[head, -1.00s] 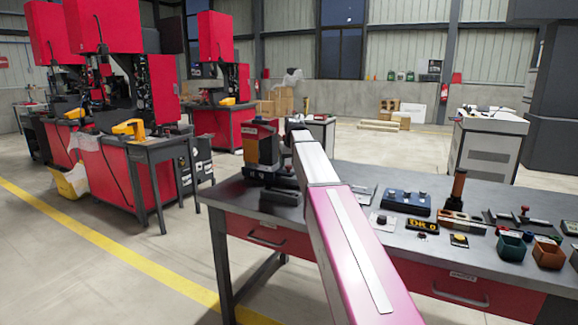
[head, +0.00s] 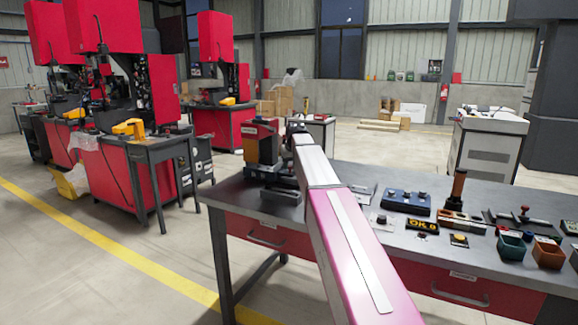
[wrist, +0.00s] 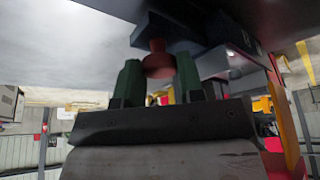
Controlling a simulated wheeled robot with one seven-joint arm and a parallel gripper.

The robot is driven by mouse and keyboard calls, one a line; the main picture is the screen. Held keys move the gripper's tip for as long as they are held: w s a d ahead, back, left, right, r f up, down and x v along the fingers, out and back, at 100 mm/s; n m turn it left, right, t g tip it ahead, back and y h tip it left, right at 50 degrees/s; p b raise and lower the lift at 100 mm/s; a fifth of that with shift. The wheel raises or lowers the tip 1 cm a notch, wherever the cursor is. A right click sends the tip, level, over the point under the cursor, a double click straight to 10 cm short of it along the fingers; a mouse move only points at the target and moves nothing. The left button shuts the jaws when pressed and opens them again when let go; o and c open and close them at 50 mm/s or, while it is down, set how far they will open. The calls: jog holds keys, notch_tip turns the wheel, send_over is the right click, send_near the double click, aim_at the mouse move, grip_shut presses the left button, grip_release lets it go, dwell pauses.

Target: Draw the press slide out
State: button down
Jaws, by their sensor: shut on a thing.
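The press (head: 262,142), dark with an orange part, stands at the left end of the workbench in the head view. A dark block (head: 280,195) shows low at its front. In the wrist view my gripper (wrist: 158,72) has its two green fingers on either side of a red knob (wrist: 156,58) and is shut on it. The knob joins a dark part (wrist: 180,35) of the press, which looks like the slide. How far the slide stands out cannot be told. In the head view my own arm hides the gripper and the knob.
Open floor lies left of the bench.

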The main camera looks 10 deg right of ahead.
jog(key=s+d, duration=1)
jog(key=d, duration=0.4)
jog(key=shift+s, duration=0.1)
jog(key=c, duration=0.8)
grip_release()
jog(key=shift+o, duration=0.2)
jog(key=v, duration=1)
jog(key=shift+r, duration=0.4)
jog(key=shift+s, duration=0.1)
jog(key=shift+s, duration=0.15)
